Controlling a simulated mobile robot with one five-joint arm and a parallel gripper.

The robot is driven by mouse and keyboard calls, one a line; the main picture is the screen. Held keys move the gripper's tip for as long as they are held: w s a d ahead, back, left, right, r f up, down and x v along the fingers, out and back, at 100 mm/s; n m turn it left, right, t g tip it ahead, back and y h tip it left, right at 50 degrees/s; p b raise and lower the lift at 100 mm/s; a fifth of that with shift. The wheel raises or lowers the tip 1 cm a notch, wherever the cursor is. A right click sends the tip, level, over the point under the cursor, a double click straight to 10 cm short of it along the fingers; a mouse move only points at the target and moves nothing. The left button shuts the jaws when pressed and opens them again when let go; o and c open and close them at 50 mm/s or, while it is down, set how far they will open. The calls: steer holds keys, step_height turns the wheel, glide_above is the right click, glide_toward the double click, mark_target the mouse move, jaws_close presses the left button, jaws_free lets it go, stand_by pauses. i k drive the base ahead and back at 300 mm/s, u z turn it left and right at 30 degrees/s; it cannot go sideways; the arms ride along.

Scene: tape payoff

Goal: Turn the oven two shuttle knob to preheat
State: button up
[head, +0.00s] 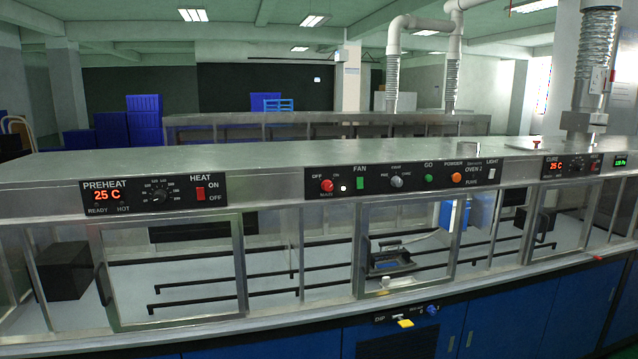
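The shuttle knob (396,182), a small grey dial, is on the middle black control panel (345,184), which carries the label OVEN 2. Small position marks stand to its left, above it and to its right. They are too small to read surely, and I cannot tell which one its pointer faces. My gripper is not in view, and nothing touches the knob.
Close to the knob are a green fan switch (360,183), a red fan knob (327,186), a green GO button (428,178) and an orange powder button (456,177). The preheat panel (220,191) reads 25 C. Below, a dark tray (388,262) sits behind the glass.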

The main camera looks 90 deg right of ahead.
mark_target(396, 181)
steer(key=u, duration=0.1)
steer(key=i, duration=0.5)
steer(key=z, duration=2.9)
steer(key=i, duration=0.1)
